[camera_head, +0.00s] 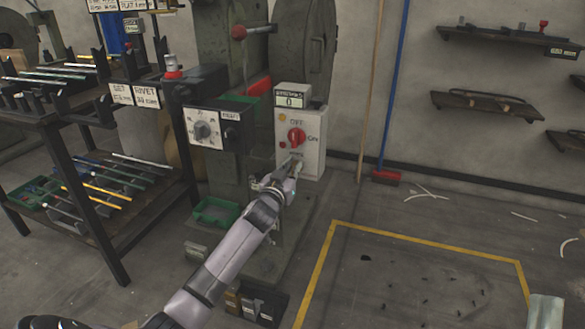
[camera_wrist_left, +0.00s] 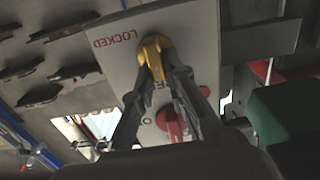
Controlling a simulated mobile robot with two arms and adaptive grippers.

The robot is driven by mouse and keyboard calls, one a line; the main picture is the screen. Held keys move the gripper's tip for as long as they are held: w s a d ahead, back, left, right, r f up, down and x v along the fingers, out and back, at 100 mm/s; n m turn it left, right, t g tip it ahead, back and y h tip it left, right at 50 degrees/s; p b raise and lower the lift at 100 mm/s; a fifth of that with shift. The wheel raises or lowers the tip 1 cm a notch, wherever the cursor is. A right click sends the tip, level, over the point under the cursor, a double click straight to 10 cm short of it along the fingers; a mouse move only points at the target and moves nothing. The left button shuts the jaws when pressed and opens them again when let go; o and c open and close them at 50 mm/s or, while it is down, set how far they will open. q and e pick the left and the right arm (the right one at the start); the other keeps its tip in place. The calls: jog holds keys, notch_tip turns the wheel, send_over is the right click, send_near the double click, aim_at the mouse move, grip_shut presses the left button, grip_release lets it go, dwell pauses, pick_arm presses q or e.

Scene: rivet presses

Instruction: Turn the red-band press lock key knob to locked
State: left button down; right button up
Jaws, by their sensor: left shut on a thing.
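The press (camera_head: 228,60) stands at the centre of the head view. On its front is a white control box (camera_head: 315,125) with a red OFF/ON knob (camera_head: 297,137). The red knob (camera_wrist_left: 172,122) is partly behind a finger. My right gripper is out of view.
A grey dial box (camera_head: 208,130) is left of the control box. A rack (camera_head: 75,150) with rods stands at the left. A green tray (camera_head: 215,211) sits low on the press. Yellow tape (camera_head: 430,242) marks open floor at the right; shelves hang on the wall.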

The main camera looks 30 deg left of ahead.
pick_arm(q)
jog(key=shift+w+d+f+m+p, duration=0.1)
jog(key=shift+d+f+m+p, duration=0.45)
jog(key=shift+m, duration=2.4)
jog(key=shift+f+m+p, duration=0.1)
jog(key=shift+m+p, duration=0.8)
jog(key=shift+m, duration=2.1)
jog(key=shift+w+d+f+m+p, duration=0.1)
jog(key=shift+d+f+m+p, duration=0.45)
jog(key=shift+m, duration=2.4)
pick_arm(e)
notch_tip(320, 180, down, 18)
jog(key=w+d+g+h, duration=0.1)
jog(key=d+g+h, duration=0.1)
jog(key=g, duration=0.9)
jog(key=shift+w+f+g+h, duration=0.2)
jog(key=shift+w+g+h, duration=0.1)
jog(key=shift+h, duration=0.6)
pick_arm(q)
jog(key=shift+a+r, duration=0.25)
jog(key=c, duration=1.6)
grip_release()
jog(key=shift+s, duration=0.1)
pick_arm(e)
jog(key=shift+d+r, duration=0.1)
